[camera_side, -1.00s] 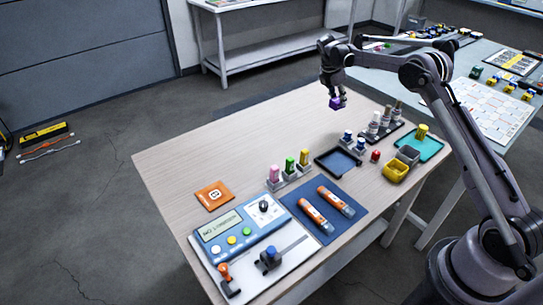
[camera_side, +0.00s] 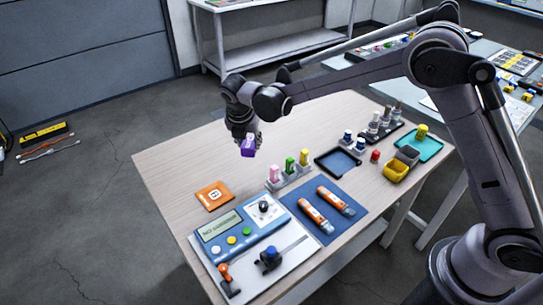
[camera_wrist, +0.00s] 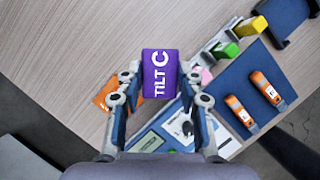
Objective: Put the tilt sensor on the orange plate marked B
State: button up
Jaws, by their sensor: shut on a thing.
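The tilt sensor is a purple block (camera_side: 248,146) held in my gripper (camera_side: 246,138) above the table. In the wrist view the orange plate (camera_wrist: 106,94) is partly hidden behind the left finger.
A blue and white console (camera_side: 240,233) lies in front of the plate. A blue mat (camera_side: 322,229) with two orange tubes (camera_side: 336,201) is right of it. Pink, green and yellow blocks (camera_side: 289,166) stand in a holder. A dark tray (camera_side: 338,162) is further right.

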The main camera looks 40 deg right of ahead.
jog(key=a+f, duration=0.2)
jog(key=a, duration=0.2)
jog(key=a+f, duration=0.2)
jog(key=a, duration=0.2)
jog(key=w+a+f, duration=0.1)
jog(key=a+f, duration=0.2)
jog(key=a, duration=0.2)
jog(key=shift+f, duration=2)
jog(key=shift+f, duration=0.15)
jog(key=o, duration=1.2)
jog(key=shift+o, duration=0.2)
